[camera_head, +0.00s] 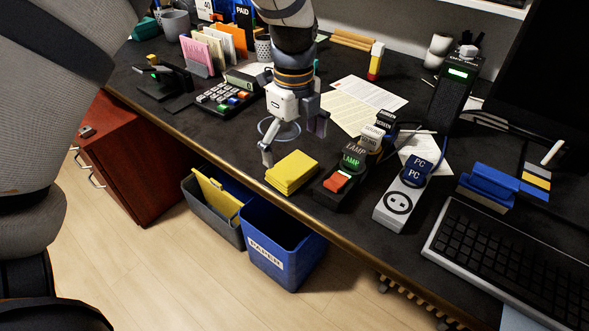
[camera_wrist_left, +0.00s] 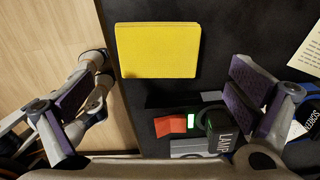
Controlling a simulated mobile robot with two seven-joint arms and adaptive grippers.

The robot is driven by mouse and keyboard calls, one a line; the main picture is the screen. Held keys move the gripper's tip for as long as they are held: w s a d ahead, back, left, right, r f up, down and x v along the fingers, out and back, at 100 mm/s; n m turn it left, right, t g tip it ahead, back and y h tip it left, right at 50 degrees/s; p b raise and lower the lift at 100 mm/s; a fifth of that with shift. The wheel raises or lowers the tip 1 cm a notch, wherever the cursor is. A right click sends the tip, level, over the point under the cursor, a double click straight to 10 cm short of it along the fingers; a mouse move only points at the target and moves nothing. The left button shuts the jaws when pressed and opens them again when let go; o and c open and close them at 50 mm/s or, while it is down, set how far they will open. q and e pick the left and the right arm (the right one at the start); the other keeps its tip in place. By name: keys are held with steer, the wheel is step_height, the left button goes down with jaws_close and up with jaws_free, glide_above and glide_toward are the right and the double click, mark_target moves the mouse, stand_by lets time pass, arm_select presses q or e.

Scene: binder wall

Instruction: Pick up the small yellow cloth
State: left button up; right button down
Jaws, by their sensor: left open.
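The small yellow cloth (camera_head: 292,172) is a folded yellow rectangle lying flat on the dark desk near its front edge. It also shows in the left wrist view (camera_wrist_left: 158,50), at the top between my fingers. My left gripper (camera_head: 293,144) is open and empty above the desk, just behind and beside the cloth, not touching it. In the left wrist view the fingers of my left gripper (camera_wrist_left: 158,100) are spread wide, with the cloth ahead of them. My right gripper is not in view.
A black power switch with a red rocker (camera_head: 337,181) and a LAMP plug (camera_head: 352,157) stands close right of the cloth. A white PC socket (camera_head: 397,204) is further right. A calculator (camera_head: 223,97) lies left. Bins (camera_head: 283,246) stand below the desk's front edge.

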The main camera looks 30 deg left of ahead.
mark_target(292, 168)
arm_select(q)
steer(key=f, duration=0.5)
steer(key=shift+s+a, duration=0.1)
steer(key=shift+s, duration=0.15)
steer(key=shift+r, duration=0.15)
steer(key=c, duration=0.9)
steer(key=shift+c, duration=0.2)
